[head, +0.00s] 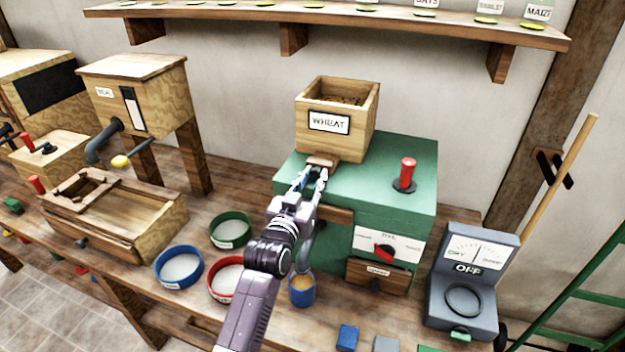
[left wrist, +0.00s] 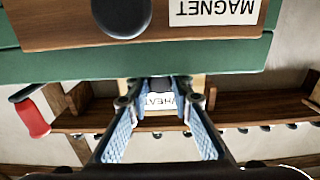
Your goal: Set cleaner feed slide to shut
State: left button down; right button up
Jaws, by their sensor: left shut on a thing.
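The cleaner is a green box (head: 415,165) with a wooden hopper (head: 350,140) labelled WHEAT on top, holding dark grain. The feed slide (head: 322,160) is a small brown wooden tab sticking out at the foot of the hopper's front. My left gripper (head: 314,174) is at this tab, its fingers shut on it. In the left wrist view, which is upside down, the fingers (left wrist: 160,88) reach up to the hopper, and the WHEAT label shows between them. The fingertips partly hide the tab, so how far it sticks out is hard to tell. My right gripper is not in view.
A red lever (head: 408,174) stands on the cleaner's top. A red-pointer dial (head: 385,250) and small drawer (head: 375,275) are on its front. Blue (head: 180,267), green (head: 231,230) and red sieves and a blue cup (head: 301,291) sit below.

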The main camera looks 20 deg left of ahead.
aim_at(319, 166)
pick_arm(q)
jog(key=w, duration=0.4)
jog(key=shift+w+b, duration=0.2)
jog(key=shift+b, duration=0.2)
jog(key=shift+w, duration=0.1)
jog(key=shift+r, duration=0.2)
jog(key=c, duration=2.1)
grip_release()
jog(key=o, duration=0.4)
jog(key=shift+w+f, duration=0.1)
jog(key=shift+f, duration=0.1)
jog(key=s, duration=1.2)
jog(key=shift+a, duration=0.15)
